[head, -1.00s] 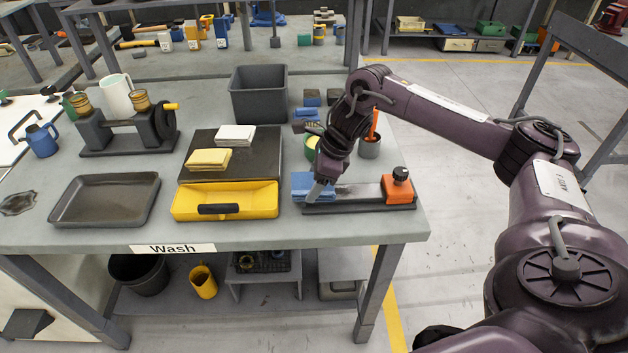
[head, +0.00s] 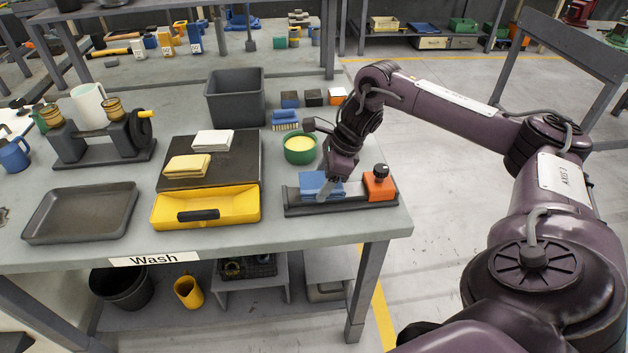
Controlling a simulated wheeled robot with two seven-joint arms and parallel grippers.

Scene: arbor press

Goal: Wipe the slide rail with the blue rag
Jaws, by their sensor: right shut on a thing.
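The slide rail (head: 299,207) is a dark, low bar near the right front of the grey table. An orange block with a black knob (head: 379,185) sits at its right end. The blue rag (head: 313,182) is folded and lies on the rail, a little left of its middle. My right gripper (head: 326,194) points down at the rag, shut on it, and hides part of it and of the rail. My left gripper is not in view.
A green bowl (head: 299,149) and blue brush (head: 285,120) stand behind the rail. A grey bin (head: 235,97) stands further back.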

